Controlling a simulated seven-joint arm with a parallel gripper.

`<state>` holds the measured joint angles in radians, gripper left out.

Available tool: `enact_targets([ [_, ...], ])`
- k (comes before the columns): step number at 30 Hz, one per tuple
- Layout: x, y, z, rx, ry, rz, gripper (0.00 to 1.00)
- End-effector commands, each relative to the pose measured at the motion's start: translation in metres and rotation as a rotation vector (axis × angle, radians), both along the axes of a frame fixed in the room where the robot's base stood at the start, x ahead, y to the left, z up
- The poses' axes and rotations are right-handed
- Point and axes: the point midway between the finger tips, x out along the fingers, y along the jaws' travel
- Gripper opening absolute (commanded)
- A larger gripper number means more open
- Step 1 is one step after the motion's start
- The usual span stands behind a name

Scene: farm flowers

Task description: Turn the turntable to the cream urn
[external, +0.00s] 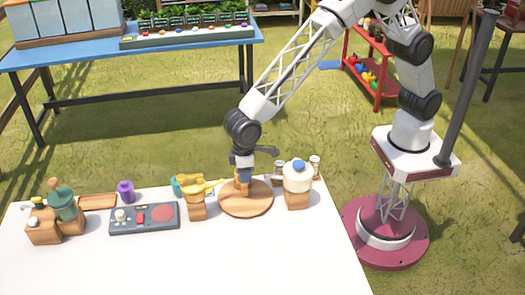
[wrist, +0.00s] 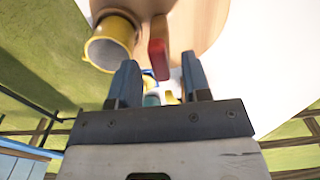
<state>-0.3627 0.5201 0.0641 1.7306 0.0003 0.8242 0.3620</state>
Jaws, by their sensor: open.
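The turntable (external: 258,204) is a round wooden disc on the white table; part of it shows at the top of the wrist view (wrist: 200,18). The cream urn (external: 298,180), with a blue knob on its lid, sits on a wooden block just right of the disc. My gripper (external: 243,188) points down over the turntable. In the wrist view its two blue fingers (wrist: 160,76) are apart, with a red-ended wooden piece (wrist: 158,58) just ahead of the gap. I cannot tell whether the fingers touch it. The wrist hides part of the disc in the external view.
A yellow can (external: 193,186) on a wooden block stands close left of the turntable; its open mouth shows in the wrist view (wrist: 108,50). A grey control panel (external: 128,226), purple cup (external: 126,190) and green grinder-like item (external: 62,205) stand further left. The table front is clear.

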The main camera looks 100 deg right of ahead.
Motion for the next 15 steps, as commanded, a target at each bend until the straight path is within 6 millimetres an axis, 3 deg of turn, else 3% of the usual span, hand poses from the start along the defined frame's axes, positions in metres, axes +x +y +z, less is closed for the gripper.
enact_targets([
  [12, -0.0001, 0.0000, -0.0064, 0.000, 0.000, 0.000, 0.44],
  [15, -0.0001, 0.0000, -0.0064, 0.000, 0.000, 0.000, 0.30],
])
